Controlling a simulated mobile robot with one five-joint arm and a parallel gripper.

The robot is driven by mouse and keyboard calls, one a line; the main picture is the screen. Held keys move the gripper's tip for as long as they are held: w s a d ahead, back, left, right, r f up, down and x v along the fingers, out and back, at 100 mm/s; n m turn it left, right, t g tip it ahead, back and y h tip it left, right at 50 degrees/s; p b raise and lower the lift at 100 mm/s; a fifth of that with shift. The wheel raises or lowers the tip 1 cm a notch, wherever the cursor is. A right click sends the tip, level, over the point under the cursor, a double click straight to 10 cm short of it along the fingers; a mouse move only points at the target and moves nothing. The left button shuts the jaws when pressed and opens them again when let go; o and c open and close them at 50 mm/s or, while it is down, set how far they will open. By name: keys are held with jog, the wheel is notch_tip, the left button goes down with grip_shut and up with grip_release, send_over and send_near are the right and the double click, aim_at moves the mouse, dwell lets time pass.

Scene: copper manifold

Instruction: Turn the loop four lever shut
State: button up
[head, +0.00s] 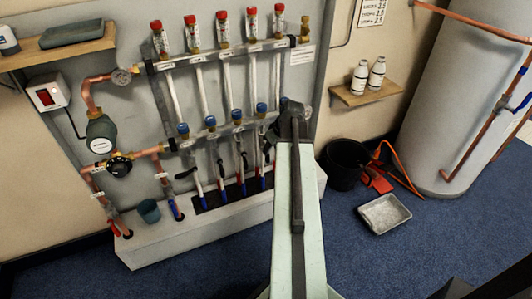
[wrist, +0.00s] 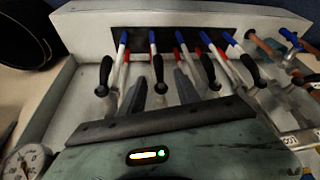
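Several black loop levers hang in a row below the manifold in the wrist view, beside white pipes with blue ends. I cannot read a loop number on any of them; the second lever from the left (wrist: 158,70) lies between my gripper's two grey fingers (wrist: 160,92). The fingers are apart, with room on both sides of that lever, and I cannot tell whether either touches it. The lever runs roughly along its pipe. In the head view my forearm covers the right end of the lever row, and my fingertips are hidden there.
A black bucket (head: 345,163) stands right of the white plinth (head: 190,233), with a red dustpan (head: 376,180) and grey tray (head: 384,213) on the blue floor. A neighbouring lever (wrist: 105,75) is close to the left of my gripper, another (wrist: 210,70) to the right.

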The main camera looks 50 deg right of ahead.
aim_at(268, 157)
jog(key=b+x, duration=0.7)
jog(key=x, duration=0.1)
jog(key=shift+s+d, duration=0.1)
jog(key=shift+s, duration=0.05)
jog(key=shift+r, duration=0.1)
grip_shut()
dwell(1.0)
